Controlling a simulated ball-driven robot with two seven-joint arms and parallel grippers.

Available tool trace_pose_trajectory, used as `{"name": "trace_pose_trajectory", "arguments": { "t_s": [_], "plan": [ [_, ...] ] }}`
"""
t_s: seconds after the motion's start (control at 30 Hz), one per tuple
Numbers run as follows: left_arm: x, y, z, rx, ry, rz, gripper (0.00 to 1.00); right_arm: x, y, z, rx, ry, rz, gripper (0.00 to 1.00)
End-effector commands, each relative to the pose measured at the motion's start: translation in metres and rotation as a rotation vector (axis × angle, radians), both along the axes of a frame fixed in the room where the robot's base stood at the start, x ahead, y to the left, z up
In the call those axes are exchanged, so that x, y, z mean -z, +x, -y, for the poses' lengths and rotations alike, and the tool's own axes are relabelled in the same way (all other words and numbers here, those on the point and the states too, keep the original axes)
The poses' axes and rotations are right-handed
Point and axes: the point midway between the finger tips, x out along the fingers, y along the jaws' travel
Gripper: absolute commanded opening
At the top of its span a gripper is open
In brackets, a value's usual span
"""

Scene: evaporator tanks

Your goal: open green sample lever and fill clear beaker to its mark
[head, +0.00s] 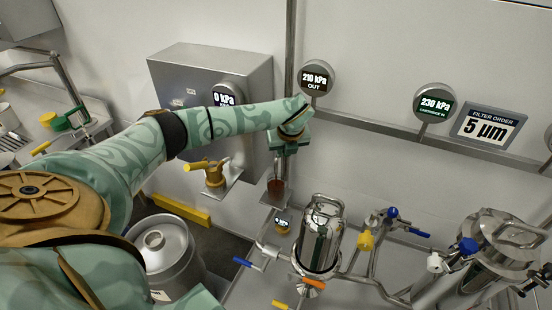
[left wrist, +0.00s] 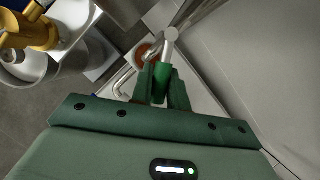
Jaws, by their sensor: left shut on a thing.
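My left gripper (head: 286,158) reaches down in front of the wall pipe. In the left wrist view, the gripper (left wrist: 162,88) is shut on the green sample lever (left wrist: 162,80), which hangs from a silver valve fitting (left wrist: 170,36). In the head view the lever is hidden by the gripper. A small vessel with reddish-brown contents, seemingly the clear beaker (head: 277,187), stands just below the gripper. In the left wrist view its round orange-brown top (left wrist: 143,50) shows beside the fitting. Its mark and level are too small to tell. My right gripper is out of view.
A yellow-handled valve (head: 214,176) stands left of the gripper, by a grey wall box (head: 212,75). A steel filter vessel (head: 322,235) and blue, yellow and orange valves stand to the right. A steel keg (head: 167,255) is at lower left. Gauges (head: 316,80) hang above.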

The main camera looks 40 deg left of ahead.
Motion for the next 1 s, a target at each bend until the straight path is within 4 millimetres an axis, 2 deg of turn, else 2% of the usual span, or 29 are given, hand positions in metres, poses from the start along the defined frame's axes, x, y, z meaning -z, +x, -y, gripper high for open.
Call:
{"name": "trace_pose_trajectory", "arguments": {
  "t_s": [0.1,0.5,0.73,0.77,0.83,0.87,1.0],
  "plan": [
    [-0.002,-0.007,-0.006,0.132,0.002,-0.003,0.00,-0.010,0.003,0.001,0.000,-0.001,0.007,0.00],
    [0.001,-0.020,-0.024,0.577,0.001,-0.003,0.00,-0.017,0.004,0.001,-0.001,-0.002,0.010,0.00],
    [0.001,-0.021,-0.025,0.638,0.000,-0.003,0.00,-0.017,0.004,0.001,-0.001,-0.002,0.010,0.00],
    [0.001,-0.021,-0.025,0.638,0.000,-0.003,0.19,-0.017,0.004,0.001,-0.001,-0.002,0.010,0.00],
    [0.001,-0.021,-0.025,0.637,0.000,-0.003,0.38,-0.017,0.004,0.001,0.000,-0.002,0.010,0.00],
    [0.001,-0.021,-0.025,0.637,0.001,-0.003,0.42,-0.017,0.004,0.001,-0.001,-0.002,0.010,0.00],
    [0.000,-0.020,-0.025,0.636,0.001,-0.001,0.42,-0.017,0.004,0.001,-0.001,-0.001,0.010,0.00]
  ]
}}
